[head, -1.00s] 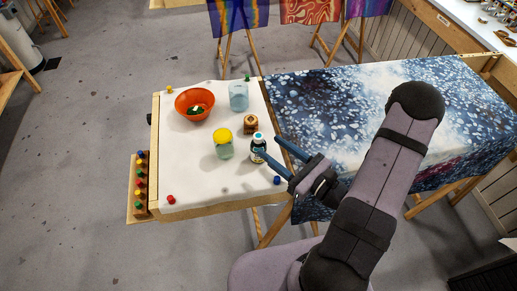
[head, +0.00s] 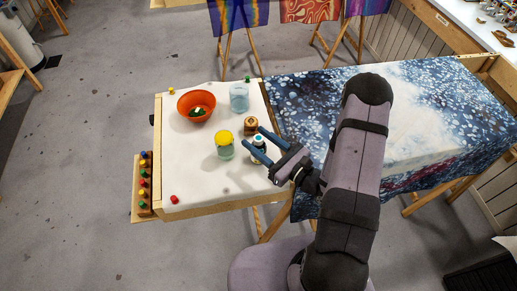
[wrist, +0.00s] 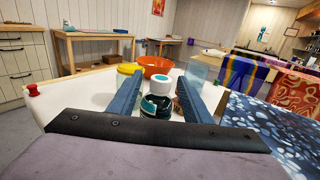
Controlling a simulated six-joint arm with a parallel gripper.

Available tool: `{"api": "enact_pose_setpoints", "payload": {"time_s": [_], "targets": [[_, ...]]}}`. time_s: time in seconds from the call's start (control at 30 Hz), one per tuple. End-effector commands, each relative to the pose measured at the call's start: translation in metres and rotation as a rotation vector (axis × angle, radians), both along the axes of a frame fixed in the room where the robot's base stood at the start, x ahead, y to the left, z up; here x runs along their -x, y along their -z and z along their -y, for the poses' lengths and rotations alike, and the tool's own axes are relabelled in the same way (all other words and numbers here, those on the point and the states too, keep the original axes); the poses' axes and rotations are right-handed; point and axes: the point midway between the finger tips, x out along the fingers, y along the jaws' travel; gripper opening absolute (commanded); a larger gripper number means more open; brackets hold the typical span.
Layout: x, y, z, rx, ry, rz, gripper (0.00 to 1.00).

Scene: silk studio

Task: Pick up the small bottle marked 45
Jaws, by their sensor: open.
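My gripper is open and holds nothing. I cannot read any number on the bottle's label.
A yellow-lidded jar (head: 224,144) stands close left of the bottle, and a small brown jar (head: 250,125) just behind it. An orange bowl (head: 196,105) and a clear jar (head: 239,98) stand further back.

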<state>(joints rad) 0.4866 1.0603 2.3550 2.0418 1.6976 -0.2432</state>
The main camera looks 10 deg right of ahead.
Motion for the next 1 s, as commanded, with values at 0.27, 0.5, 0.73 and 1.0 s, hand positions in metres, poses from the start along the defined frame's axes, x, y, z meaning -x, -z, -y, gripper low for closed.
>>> {"api": "enact_pose_setpoints", "payload": {"time_s": [0.27,0.5,0.73,1.0], "targets": [[-0.0011,0.0005,-0.0004,0.000,0.001,0.000,0.42],[-0.0009,0.0003,-0.0004,0.000,0.001,0.000,0.00],[-0.0010,-0.0002,-0.0003,-0.001,0.001,0.001,0.00],[-0.0014,-0.0059,-0.0001,0.001,0.001,0.002,0.00]]}}
